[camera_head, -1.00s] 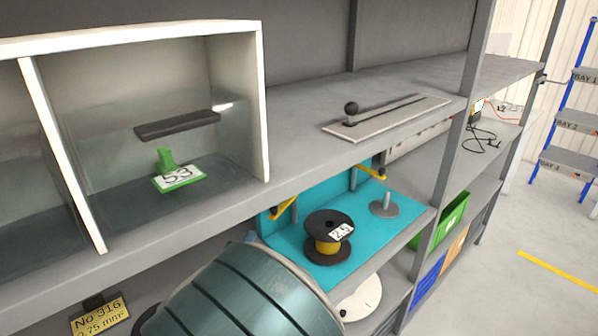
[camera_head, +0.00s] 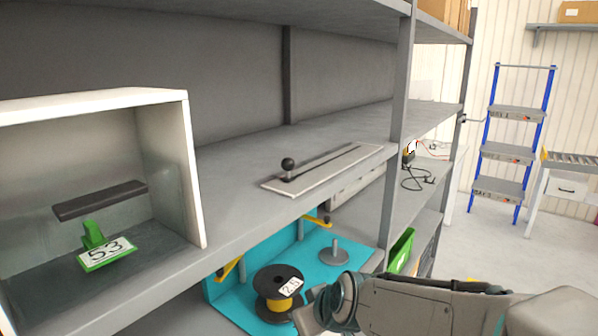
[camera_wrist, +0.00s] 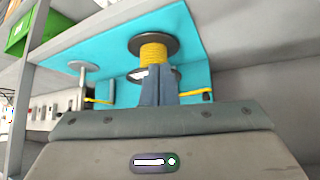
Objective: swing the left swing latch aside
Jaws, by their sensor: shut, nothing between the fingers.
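Two yellow swing latches show at the back of a teal bay. The left swing latch (camera_head: 229,270) is a short yellow bar with a dark end, at the bay's left side; the right one (camera_head: 317,220) is farther back. In the wrist view, which looks upside down, the left latch (camera_wrist: 192,93) appears just right of my fingers, partly hidden, and the right latch (camera_wrist: 97,100) to their left. My gripper (camera_wrist: 160,70) is shut and empty, its fingertips overlapping the reel in the picture. Contact cannot be told. In the head view my arm's wrist hides the fingers.
A black reel with yellow cable (camera_head: 278,290) sits in the teal bay (camera_head: 245,303), beside a grey spindle (camera_head: 334,252). Above are a shelf with a slotted plate and black knob (camera_head: 288,164), and a white-framed box (camera_head: 197,170). A shelf post (camera_head: 397,130) stands right.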

